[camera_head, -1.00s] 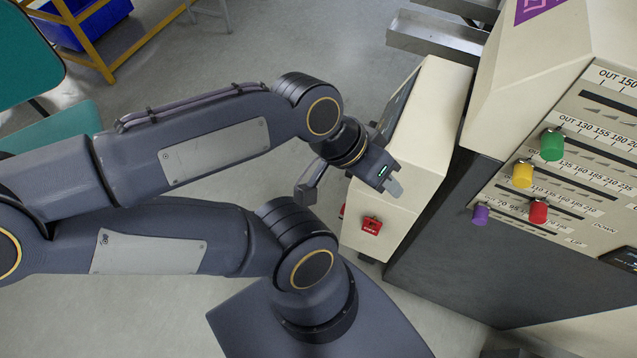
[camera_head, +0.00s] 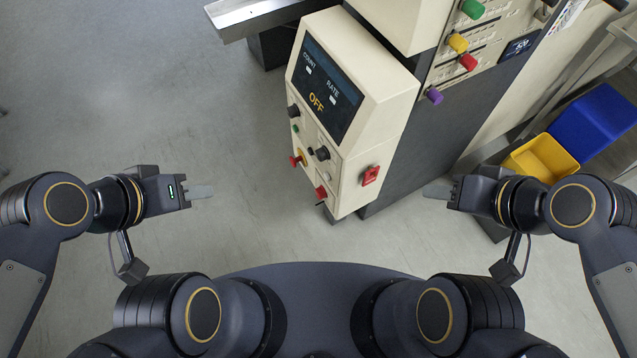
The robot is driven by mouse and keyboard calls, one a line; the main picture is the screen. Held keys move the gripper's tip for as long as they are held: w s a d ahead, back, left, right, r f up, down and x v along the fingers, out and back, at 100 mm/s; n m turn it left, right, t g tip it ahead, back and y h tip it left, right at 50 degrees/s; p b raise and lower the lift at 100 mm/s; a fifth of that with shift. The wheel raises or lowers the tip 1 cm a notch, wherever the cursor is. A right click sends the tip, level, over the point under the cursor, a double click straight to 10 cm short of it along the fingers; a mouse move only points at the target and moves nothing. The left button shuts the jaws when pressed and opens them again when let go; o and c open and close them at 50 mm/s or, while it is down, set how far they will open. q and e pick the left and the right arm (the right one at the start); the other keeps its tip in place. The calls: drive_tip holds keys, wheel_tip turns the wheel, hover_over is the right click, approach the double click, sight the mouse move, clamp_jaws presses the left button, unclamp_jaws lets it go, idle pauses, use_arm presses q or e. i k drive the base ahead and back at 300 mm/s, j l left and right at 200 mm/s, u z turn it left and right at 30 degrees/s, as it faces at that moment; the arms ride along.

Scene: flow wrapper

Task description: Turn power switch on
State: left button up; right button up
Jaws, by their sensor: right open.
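The cream control box (camera_head: 392,97) of the flow wrapper stands ahead of me, with a dark display (camera_head: 326,89) reading OFF. A red power switch (camera_head: 370,175) sits on its right side face. My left gripper (camera_head: 201,191) is in the air left of the box, apart from it; its fingers overlap in this view, so its opening is hidden. My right gripper (camera_head: 436,191) is open and empty, to the right of the red switch and apart from it.
The box front carries dark knobs (camera_head: 322,153) and red buttons (camera_head: 321,192). Coloured knobs (camera_head: 457,43) line the machine panel behind. A yellow bin (camera_head: 541,158) and a blue bin (camera_head: 594,124) stand at the right. Floor (camera_head: 150,90) at the left is clear.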

sight(320, 192)
drive_tip(key=k+j+u, duration=0.2)
drive_tip(key=u, duration=0.25)
drive_tip(key=k+j+u, duration=0.25)
drive_tip(key=u, duration=0.15)
drive_tip(key=j, duration=0.1)
